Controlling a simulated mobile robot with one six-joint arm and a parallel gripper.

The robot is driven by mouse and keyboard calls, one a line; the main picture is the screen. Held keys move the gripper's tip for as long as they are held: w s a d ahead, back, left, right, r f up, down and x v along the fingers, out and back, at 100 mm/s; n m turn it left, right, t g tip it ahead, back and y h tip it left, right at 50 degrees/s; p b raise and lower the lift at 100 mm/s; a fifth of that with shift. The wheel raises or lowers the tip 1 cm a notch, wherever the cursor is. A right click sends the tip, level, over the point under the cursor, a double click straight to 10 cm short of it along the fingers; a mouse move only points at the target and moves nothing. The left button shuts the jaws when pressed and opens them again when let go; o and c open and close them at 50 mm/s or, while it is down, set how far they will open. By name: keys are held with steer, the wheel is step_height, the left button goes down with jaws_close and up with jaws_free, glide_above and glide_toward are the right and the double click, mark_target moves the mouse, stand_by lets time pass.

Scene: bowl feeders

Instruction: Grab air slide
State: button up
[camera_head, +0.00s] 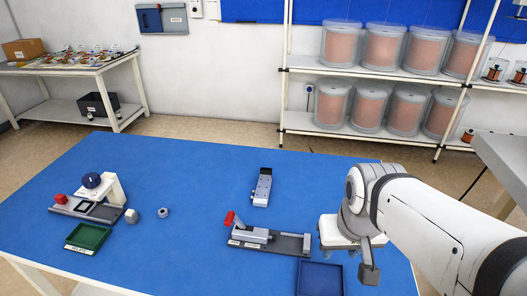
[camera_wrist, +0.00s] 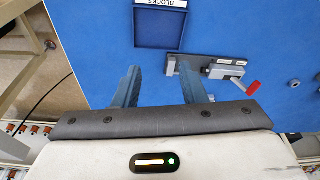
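A small grey and black block-like unit (camera_head: 262,187), which looks like the air slide, lies on the blue table behind the fixture with the red handle.
A clamp fixture (camera_head: 265,241) with a red handle lies between the slide and the front edge, beside a blue tray (camera_head: 320,278). The table's back middle is clear.

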steer(key=shift+o, duration=0.7)
steer(key=shift+w, duration=0.2)
steer(key=o, duration=0.5)
steer(key=w, duration=0.4)
steer(key=w+a, duration=0.1)
steer(key=w, duration=0.6)
steer(key=shift+w+a+r, duration=0.15)
steer(key=shift+w+r, duration=0.15)
steer(key=shift+r, duration=0.1)
steer(key=shift+o, duration=0.2)
steer(key=m+t, duration=0.2)
glide_above(263, 185)
steer(key=s, duration=0.4)
steer(key=shift+h, duration=0.3)
steer(key=f, duration=1.4)
steer(key=shift+w+d+f, duration=0.1)
steer(key=shift+w+d, duration=0.1)
steer(key=shift+w, duration=0.05)
steer(key=shift+a+p+x, duration=0.2)
steer(key=shift+x, duration=2)
steer(key=shift+a+p+x, duration=0.15)
steer(key=shift+p+x, duration=0.05)
steer(key=shift+x, duration=1.95)
